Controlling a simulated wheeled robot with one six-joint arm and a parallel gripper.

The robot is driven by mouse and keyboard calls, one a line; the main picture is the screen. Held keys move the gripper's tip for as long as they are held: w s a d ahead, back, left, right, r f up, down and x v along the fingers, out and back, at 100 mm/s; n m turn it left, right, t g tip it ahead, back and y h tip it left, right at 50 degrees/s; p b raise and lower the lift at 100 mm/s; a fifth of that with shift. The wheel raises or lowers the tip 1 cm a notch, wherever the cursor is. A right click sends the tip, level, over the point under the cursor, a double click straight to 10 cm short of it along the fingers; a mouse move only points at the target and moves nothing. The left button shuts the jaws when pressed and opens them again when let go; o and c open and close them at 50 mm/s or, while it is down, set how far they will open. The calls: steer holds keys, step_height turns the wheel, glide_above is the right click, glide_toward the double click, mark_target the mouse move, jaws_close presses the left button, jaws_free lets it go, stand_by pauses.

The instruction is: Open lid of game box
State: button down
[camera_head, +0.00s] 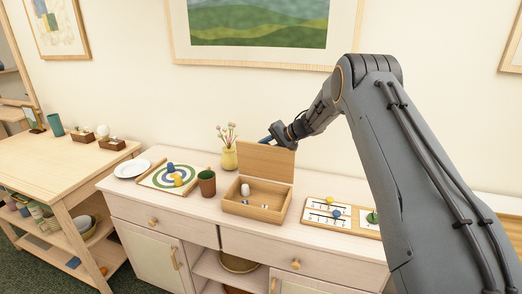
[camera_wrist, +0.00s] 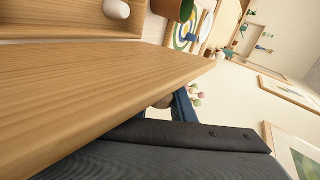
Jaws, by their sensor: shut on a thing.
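The wooden game box (camera_head: 255,206) stands on the pale sideboard, with a white piece (camera_head: 245,190) and small pieces inside. Its lid (camera_head: 266,161) stands raised, near upright, at the back of the box. My gripper (camera_head: 272,139) is at the lid's top edge and shut on it. In the wrist view the lid (camera_wrist: 90,85) runs large across the picture, and my gripper (camera_wrist: 180,108) is at its edge with a blue finger showing. The other finger is mostly hidden. The box (camera_wrist: 60,24) and white piece show at the wrist view's top.
A brown cup (camera_head: 207,183) stands left of the box, beside a ring-target board (camera_head: 159,186). A yellow vase with flowers (camera_head: 230,158) stands close behind the box's left side. A white game board (camera_head: 325,213) lies to the right. The wall is behind.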

steer(key=shift+s+a, duration=0.1)
steer(key=shift+a, duration=0.1)
steer(key=c, duration=1.5)
jaws_free()
steer(key=shift+a, duration=0.2)
steer(key=shift+d, duration=0.1)
steer(key=shift+s+d+r, duration=0.1)
steer(key=shift+d+r, duration=0.2)
steer(key=shift+d, duration=0.15)
steer(key=b+v, duration=0.2)
steer(key=v, duration=0.4)
steer(key=shift+s+d+r, duration=0.2)
steer(key=shift+d, duration=0.05)
